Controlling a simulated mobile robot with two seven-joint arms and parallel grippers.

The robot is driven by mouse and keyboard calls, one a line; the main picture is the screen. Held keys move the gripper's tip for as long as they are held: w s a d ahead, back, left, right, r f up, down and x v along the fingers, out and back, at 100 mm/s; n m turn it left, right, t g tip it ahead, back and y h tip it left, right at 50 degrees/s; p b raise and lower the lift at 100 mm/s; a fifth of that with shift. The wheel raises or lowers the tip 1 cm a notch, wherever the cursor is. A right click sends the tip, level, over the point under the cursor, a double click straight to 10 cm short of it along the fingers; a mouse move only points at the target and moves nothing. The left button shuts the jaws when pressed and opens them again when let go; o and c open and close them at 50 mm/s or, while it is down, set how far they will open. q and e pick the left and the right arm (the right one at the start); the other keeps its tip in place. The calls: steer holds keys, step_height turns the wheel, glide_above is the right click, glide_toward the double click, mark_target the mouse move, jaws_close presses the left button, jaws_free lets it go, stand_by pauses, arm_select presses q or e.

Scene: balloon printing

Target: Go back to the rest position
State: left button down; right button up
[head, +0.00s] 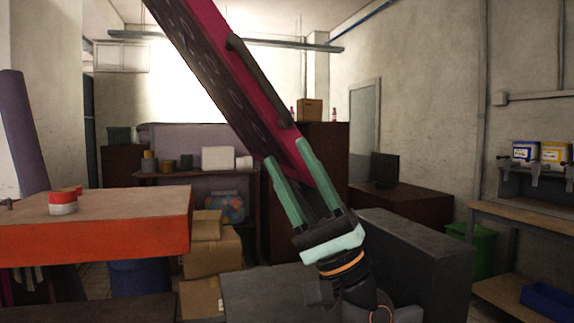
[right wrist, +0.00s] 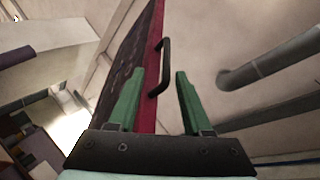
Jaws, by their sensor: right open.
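My right gripper (head: 287,152) is in the lower middle of the head view, with green fingers pointing up and left. It is open and its fingers are apart. Its fingers also show in the right wrist view (right wrist: 158,72). A tilted magenta-edged panel (head: 222,52) with a dark patterned face rises from beside the fingers to the top of the head view. It also shows in the right wrist view (right wrist: 154,25). My left gripper is not in view.
An orange-sided table (head: 95,241) with red-and-white rolls (head: 63,203) stands at left. Cardboard boxes (head: 213,252) are beside it. A dark grey block (head: 425,255) is close at right. A workbench (head: 530,220) with blue and yellow containers (head: 540,151) stands by the right wall.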

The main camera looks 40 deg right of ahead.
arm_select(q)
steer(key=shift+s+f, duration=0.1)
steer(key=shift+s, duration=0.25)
